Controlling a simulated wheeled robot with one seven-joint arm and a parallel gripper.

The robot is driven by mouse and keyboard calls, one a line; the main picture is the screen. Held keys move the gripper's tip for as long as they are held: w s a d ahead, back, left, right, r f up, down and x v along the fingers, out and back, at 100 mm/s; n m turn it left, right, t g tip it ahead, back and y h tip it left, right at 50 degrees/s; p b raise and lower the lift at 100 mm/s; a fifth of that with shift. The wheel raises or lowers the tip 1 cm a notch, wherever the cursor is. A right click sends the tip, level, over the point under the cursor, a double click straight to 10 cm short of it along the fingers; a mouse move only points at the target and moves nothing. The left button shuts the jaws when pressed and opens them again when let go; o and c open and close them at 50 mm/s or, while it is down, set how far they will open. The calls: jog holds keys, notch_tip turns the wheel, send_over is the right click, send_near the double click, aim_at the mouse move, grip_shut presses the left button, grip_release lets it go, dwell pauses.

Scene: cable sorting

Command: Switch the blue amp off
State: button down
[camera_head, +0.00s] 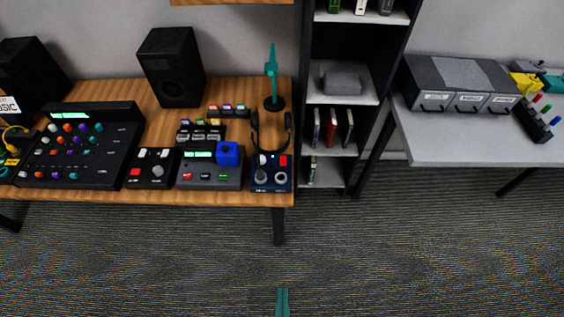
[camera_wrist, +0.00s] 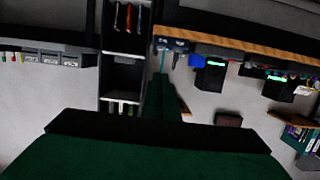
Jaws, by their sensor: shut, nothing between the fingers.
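The blue amp (camera_head: 271,177) is a small dark blue box at the right front corner of the wooden desk. It has two grey knobs and a red switch (camera_head: 283,161) near its top right. I cannot tell which way the switch is set. The amp also shows small near the top of the wrist view (camera_wrist: 171,45), which is turned upside down. My gripper (camera_head: 283,302) has teal fingers, shut and empty, low over the floor in front of the desk and well apart from the amp. Its fingers also show in the wrist view (camera_wrist: 162,90).
A grey device (camera_head: 210,177) with a blue cube (camera_head: 228,153) on it sits left of the amp. Black headphones on a teal stand (camera_head: 271,75) stand behind the amp. A dark shelf (camera_head: 309,90) is right of the desk. The floor (camera_head: 400,260) in front is clear.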

jog(key=w+f+t, duration=0.1)
jog(key=w, duration=3.3)
jog(key=shift+w+f, duration=0.25)
send_over(284, 167)
jog(key=shift+s+a+f, duration=0.1)
jog(key=shift+s+f, duration=0.3)
jog(key=shift+f, duration=0.15)
jog(key=f, duration=0.3)
jog(key=shift+w, duration=0.35)
jog(key=shift+f, duration=0.55)
jog(key=shift+w+f, duration=0.1)
